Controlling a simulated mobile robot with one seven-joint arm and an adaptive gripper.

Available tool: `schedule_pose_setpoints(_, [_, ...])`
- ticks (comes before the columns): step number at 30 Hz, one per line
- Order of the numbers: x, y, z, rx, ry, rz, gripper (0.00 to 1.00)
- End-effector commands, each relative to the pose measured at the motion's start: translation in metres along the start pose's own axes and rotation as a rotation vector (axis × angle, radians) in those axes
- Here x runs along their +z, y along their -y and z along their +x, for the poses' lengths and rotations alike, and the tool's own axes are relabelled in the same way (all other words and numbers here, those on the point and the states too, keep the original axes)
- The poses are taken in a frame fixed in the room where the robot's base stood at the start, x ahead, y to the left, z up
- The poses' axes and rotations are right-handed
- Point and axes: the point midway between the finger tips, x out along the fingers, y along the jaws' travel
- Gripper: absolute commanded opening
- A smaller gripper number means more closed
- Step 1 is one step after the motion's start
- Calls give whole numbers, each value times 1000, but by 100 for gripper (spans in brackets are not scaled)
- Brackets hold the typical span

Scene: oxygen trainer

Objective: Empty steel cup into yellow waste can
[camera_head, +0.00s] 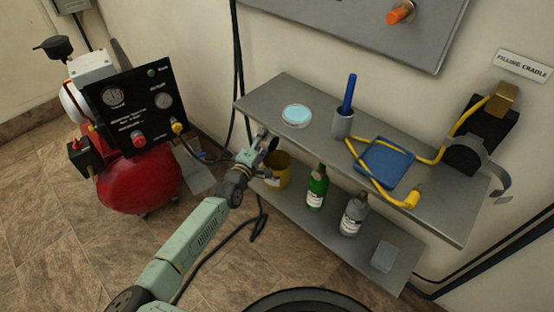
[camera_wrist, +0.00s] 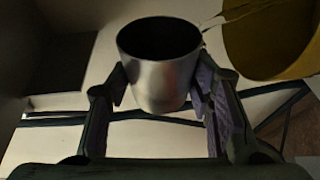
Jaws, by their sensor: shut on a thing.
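The steel cup (camera_wrist: 158,80) is between the two fingers of my gripper (camera_wrist: 160,95) in the wrist view, and the gripper is shut on it. Its dark open mouth shows at the top; I cannot make out its contents. The yellow waste can (camera_wrist: 270,35) is at the upper right of the wrist view, close beside the cup. A thin, pale streak runs between the cup's rim and the can; I cannot tell what it is. In the head view my gripper (camera_head: 266,158) is at the left end of the shelves, just left of the yellow waste can (camera_head: 281,170), partly covering it.
The upper shelf (camera_head: 262,98) holds a blue-lidded dish (camera_head: 297,115), a grey holder (camera_head: 342,124) with a blue stick, and a blue pad (camera_head: 383,162) with a yellow hose. Below stand a green bottle (camera_head: 317,188) and a grey bottle (camera_head: 354,214). A red compressor (camera_head: 140,185) stands left.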

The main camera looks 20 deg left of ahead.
Motion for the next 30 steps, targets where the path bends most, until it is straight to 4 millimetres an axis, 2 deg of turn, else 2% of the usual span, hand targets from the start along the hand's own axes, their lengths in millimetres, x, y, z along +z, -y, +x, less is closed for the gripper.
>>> schedule_pose_setpoints(11, [-2,-2,0,17,-5,58,12])
schedule_pose_setpoints(22, [4,-7,-2,72,-23,242,12])
schedule_pose_setpoints(27, [10,6,-2,104,-32,348,12])
schedule_pose_setpoints(30, [12,6,-3,124,-39,410,12])
